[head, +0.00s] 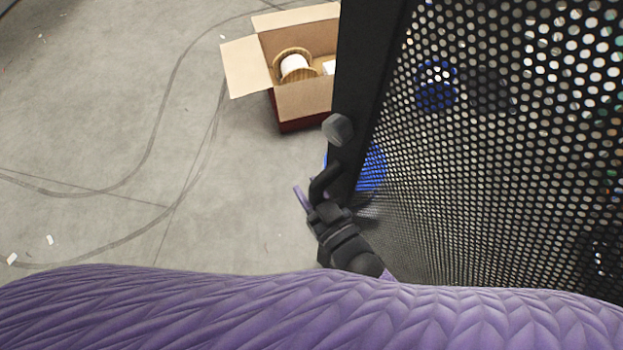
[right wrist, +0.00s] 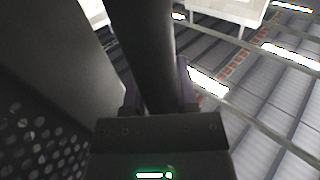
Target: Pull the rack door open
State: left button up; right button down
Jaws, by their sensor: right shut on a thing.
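The rack door (head: 480,140) is a black perforated mesh panel with a solid dark edge, filling the right of the head view. Its mesh also shows at the lower left of the right wrist view (right wrist: 40,135). A black bar handle (head: 324,183) stands out from the door's edge. My right gripper (head: 318,203) is shut on the handle. In the right wrist view the dark handle bar (right wrist: 150,55) runs between its two purple-grey fingers (right wrist: 158,90). My purple padded arm crosses the bottom of the head view and hides what lies there. My left gripper is not in view.
An open cardboard box (head: 303,100) with a cable spool (head: 294,66) stands on the floor beyond the door's edge. A blue object (head: 371,168) shows behind the mesh. The concrete floor (head: 90,120) to the left is mostly clear, with small paper scraps.

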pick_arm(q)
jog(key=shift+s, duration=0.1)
pick_arm(e)
jog(key=shift+s+a+f, duration=0.1)
jog(key=shift+s, duration=0.1)
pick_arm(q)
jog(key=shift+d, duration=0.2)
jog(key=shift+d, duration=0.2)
pick_arm(e)
jog(key=shift+c, duration=2)
grip_release()
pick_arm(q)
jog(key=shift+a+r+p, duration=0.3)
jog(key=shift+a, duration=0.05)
pick_arm(e)
jog(key=v, duration=1)
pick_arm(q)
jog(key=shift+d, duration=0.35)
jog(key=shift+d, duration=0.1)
